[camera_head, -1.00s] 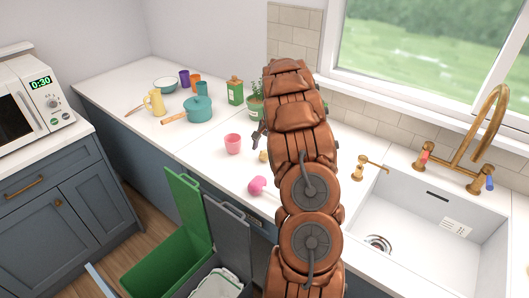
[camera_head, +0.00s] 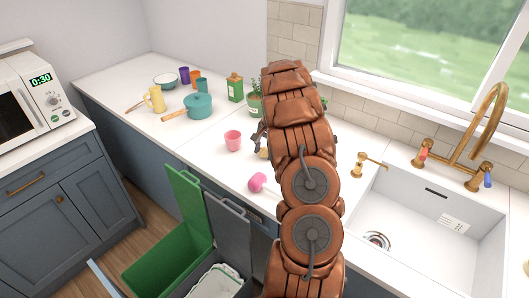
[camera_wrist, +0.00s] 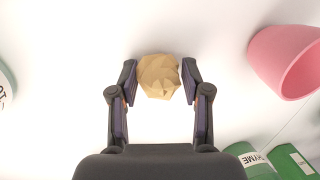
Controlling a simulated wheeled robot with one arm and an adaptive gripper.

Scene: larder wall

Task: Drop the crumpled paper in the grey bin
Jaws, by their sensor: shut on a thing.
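The crumpled paper (camera_wrist: 159,76), a tan faceted ball, is between the two fingertips of my gripper (camera_wrist: 160,82) in the wrist view. My gripper is shut on it, just above or at the white counter; I cannot tell whether the paper touches the counter. In the head view my arm hides most of the gripper (camera_head: 261,138), and only a small tan part of the paper (camera_head: 264,153) shows. The grey bin (camera_head: 229,233) stands open in the pulled-out drawer below the counter front, its grey lid upright and a white liner inside.
A green bin (camera_head: 165,262) with a raised lid stands left of the grey one. A pink cup (camera_head: 233,140) and a pink object (camera_head: 257,182) are on the counter near my gripper. A teal pot (camera_head: 198,106) is farther left; the sink (camera_head: 420,235) is right.

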